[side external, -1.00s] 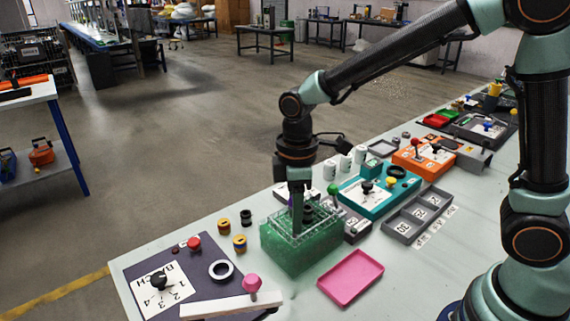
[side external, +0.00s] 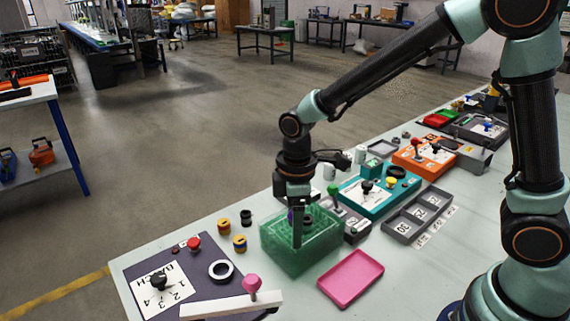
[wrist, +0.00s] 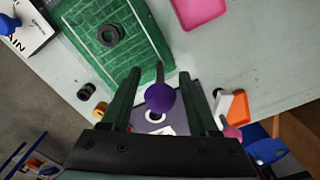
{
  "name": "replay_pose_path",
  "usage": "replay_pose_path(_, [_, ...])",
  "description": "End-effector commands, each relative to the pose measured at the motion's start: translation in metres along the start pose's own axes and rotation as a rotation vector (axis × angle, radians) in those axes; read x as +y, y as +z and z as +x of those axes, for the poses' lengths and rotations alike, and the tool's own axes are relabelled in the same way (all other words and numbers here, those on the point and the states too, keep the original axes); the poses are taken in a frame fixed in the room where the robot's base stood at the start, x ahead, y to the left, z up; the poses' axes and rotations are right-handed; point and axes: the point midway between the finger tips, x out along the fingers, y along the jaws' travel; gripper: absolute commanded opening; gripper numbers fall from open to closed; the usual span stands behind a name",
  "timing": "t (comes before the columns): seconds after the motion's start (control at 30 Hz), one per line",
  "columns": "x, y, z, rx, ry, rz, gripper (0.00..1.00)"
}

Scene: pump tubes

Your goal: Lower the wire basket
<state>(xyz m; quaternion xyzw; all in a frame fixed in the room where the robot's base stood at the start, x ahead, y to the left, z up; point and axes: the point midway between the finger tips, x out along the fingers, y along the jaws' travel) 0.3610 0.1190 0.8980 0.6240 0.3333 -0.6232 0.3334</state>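A green see-through tank (side external: 322,253) stands at the front of the bench; it also shows in the wrist view (wrist: 153,30). The wire basket (wrist: 92,32) sits inside it, its grid tinted green. A dark ring-shaped part (wrist: 110,35) lies on the basket. A purple ball knob (wrist: 160,98) on a thin rod stands beside the tank. My gripper (side external: 297,244) is low at the tank's near side. In the wrist view my gripper (wrist: 160,75) has its fingers apart on either side of the knob, with a gap on both sides.
A dark panel (side external: 205,272) with a dial, red button and pale ring lies left. A pink tray (side external: 350,278) lies right of the tank. A teal panel (side external: 372,190) and green-knobbed lever (side external: 334,190) stand behind. Small yellow and black rings (side external: 239,243) are left of the tank.

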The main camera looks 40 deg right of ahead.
Motion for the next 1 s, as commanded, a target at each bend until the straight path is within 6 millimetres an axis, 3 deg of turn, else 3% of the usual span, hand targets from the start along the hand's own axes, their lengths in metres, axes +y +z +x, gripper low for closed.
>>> replay_pose_path(0.17, [0.001,-0.001,-0.013,0.003,0.002,0.0,0.61])
replay_pose_path(0.5, [0.001,-0.001,-0.08,0.005,0.004,0.0,0.61])
replay_pose_path(0.7, [0.001,-0.001,-0.109,0.004,0.003,0.0,0.61])
replay_pose_path(1.0, [0.0,0.0,-0.121,0.0,0.0,0.0,0.61])
